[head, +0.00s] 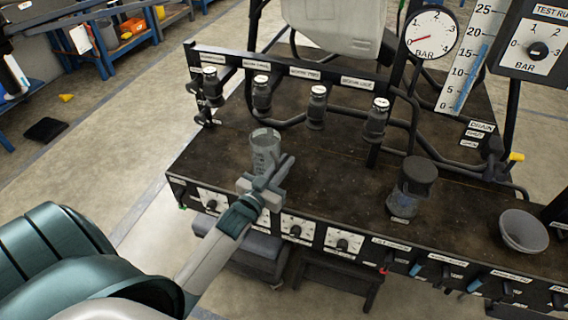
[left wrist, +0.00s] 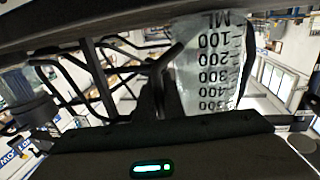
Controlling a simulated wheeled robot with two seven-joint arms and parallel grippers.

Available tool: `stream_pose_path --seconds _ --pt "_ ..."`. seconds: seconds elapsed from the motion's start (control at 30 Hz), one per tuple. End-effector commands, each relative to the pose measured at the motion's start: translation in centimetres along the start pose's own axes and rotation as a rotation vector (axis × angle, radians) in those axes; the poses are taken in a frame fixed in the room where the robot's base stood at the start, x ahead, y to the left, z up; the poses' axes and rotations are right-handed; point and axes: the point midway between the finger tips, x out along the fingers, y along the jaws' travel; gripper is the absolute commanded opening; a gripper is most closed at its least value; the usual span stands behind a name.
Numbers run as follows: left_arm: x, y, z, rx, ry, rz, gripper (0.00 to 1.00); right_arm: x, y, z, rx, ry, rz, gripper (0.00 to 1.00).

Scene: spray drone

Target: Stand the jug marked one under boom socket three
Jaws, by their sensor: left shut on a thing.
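My left gripper (head: 266,178) is shut on a clear graduated jug (head: 265,145) near the front left of the dark bench. The jug looks upright; the gripper hides its lower part, so I cannot tell whether it touches the bench. In the left wrist view the jug (left wrist: 212,62) shows upside-down black ML figures; no number one mark is readable. Several dark boom sockets hang along the rear rail. The one behind the jug (head: 262,95) sits under a small label (head: 256,65), too blurred to read surely. My right gripper is not in view.
A dark-topped clear container (head: 412,187) stands right of centre on the bench. A grey bowl (head: 523,231) sits at the right front. Dials and labelled switches line the front panel (head: 297,230). A pressure gauge (head: 432,33) rises behind. The bench middle (head: 335,170) is clear.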

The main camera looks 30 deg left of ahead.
Motion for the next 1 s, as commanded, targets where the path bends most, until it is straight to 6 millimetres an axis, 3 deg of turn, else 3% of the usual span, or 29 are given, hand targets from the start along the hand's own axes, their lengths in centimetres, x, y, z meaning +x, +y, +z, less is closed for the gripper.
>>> stream_pose_path --seconds 0.27,0.3,0.37,0.77,1.0 --pt "0.0 0.0 0.3 0.000 0.000 0.000 0.00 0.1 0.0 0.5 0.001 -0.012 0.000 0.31" --pt "0.0 0.0 0.2 0.000 0.000 0.000 0.18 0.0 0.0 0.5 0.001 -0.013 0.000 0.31" --pt "0.0 0.0 0.2 0.000 0.000 0.000 0.27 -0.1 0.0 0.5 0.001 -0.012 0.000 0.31" --pt "0.0 0.0 -0.1 0.000 0.001 0.000 0.27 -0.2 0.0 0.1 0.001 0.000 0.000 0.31" --pt "-2.1 0.0 0.1 0.000 -0.002 -0.001 0.27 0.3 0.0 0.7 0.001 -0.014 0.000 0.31"
